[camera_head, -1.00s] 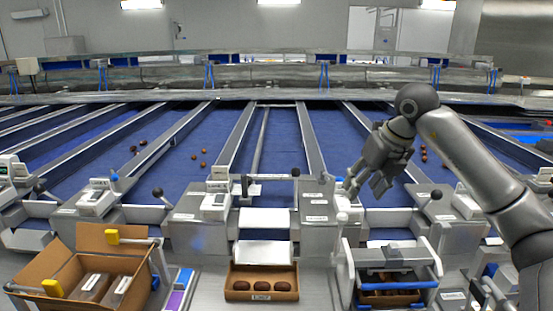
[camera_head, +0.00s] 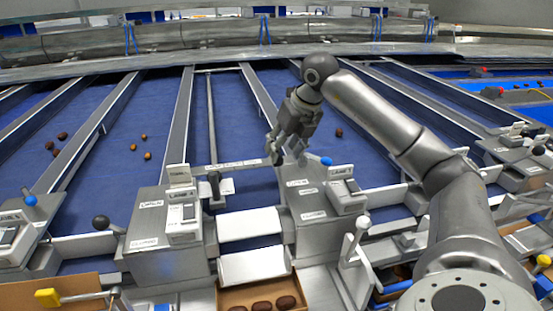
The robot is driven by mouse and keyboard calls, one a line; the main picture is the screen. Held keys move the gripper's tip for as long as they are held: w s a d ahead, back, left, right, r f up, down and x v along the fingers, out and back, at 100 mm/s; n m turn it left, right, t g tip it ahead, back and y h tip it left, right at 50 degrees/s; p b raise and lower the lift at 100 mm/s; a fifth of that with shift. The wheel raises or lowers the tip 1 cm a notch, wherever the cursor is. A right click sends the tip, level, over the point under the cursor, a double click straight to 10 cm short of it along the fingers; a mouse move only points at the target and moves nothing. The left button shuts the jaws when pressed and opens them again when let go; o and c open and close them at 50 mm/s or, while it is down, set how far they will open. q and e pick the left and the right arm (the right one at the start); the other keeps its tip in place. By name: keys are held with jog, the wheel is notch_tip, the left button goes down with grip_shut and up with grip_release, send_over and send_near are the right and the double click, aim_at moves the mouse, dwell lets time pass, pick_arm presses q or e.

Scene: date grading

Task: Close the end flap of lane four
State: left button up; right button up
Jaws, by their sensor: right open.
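A lane-end control box (camera_head: 183,215) at the left of the middle lane carries a small sign that seems to read lane 4, though the print is hard to read. Beside it a thin horizontal bar (camera_head: 235,165) with a label strip spans the middle lane's end, with a black handle (camera_head: 214,187) near its left end. I take this as the end flap; whether it is open or shut I cannot tell. My right gripper (camera_head: 285,153) is open, pointing down near the bar's right end, and hides what lies behind it. Contact is unclear. My left gripper is not in view.
A second control box (camera_head: 318,205) with a blue knob (camera_head: 327,160) stands just right of my gripper. Below the lane end are white chute plates (camera_head: 250,223) and a carton (camera_head: 225,296) of dates. A white-knobbed lever (camera_head: 362,225) stands at right.

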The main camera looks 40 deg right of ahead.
aim_at(280, 157)
jog(key=x, duration=0.5)
jog(key=shift+w+r+p, duration=0.15)
jog(key=shift+p, duration=0.2)
jog(key=shift+w+f, duration=0.15)
jog(key=shift+f, duration=0.35)
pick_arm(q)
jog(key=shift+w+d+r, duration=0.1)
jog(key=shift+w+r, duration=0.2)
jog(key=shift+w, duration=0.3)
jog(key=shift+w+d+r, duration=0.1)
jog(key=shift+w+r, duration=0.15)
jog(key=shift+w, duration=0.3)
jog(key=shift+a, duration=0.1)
pick_arm(e)
jog(key=shift+c, duration=0.8)
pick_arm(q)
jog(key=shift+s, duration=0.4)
pick_arm(e)
grip_shut()
